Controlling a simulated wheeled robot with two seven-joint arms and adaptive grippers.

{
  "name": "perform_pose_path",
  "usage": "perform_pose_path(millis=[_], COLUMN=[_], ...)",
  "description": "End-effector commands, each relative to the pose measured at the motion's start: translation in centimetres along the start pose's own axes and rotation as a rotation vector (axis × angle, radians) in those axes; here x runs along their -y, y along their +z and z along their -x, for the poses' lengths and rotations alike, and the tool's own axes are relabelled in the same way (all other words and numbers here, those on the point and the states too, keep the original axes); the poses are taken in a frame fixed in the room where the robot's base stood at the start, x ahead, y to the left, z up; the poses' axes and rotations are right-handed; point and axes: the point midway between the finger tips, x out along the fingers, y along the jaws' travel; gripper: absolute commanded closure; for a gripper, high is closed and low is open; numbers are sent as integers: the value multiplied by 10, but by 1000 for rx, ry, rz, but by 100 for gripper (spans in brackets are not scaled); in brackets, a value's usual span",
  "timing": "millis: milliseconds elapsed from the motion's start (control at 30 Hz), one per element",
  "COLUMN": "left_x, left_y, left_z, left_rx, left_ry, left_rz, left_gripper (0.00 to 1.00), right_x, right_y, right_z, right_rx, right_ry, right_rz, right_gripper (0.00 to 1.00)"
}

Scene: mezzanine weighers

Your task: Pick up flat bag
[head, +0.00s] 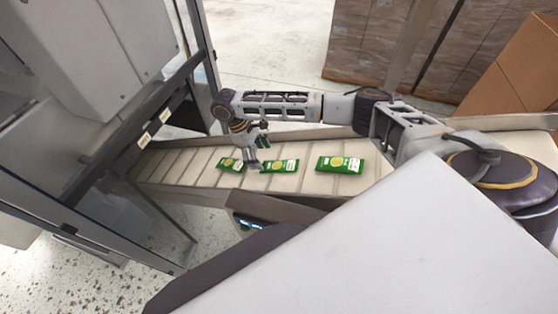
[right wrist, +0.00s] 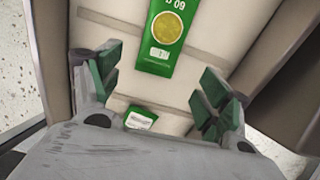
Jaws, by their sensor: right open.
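Several flat green bags with a yellow round print lie on a belt (head: 205,171): a left bag (head: 231,165), a middle bag (head: 280,166) and a right bag (head: 339,164). My right gripper (head: 259,152) is open and empty above the belt, over the gap between the left and middle bags. In the right wrist view, my right gripper (right wrist: 160,92) has its green-padded fingers spread apart. One green bag (right wrist: 168,38) lies beyond the fingertips, cut by the top edge. Another bag (right wrist: 140,119) is partly hidden by the gripper body. My left gripper is not in view.
The belt has low side walls and cross bars. A grey machine with a metal frame (head: 205,62) stands at the belt's left end. Wrapped stacked boxes (head: 370,45) and a brown carton (head: 515,70) stand behind at the right. Bare floor (head: 265,35) lies behind the belt.

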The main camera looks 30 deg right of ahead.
Motion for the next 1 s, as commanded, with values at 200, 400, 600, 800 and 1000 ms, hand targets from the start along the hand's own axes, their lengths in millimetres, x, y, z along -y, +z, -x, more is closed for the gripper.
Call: perform_pose_path(millis=[200,400,600,800,1000], left_x=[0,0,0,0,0], left_y=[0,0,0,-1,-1], left_z=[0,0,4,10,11], left_rx=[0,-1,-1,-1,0], left_ry=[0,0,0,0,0], left_rz=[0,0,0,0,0], left_gripper=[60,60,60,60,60], right_x=[0,0,-2,-4,-3], right_y=[0,0,1,0,0], right_z=[-3,-3,-14,-37,-52], right_rx=[0,1,1,2,1], right_ry=[0,0,0,0,0], right_rz=[0,0,-1,-1,0], right_gripper=[22,22,22,22,22])
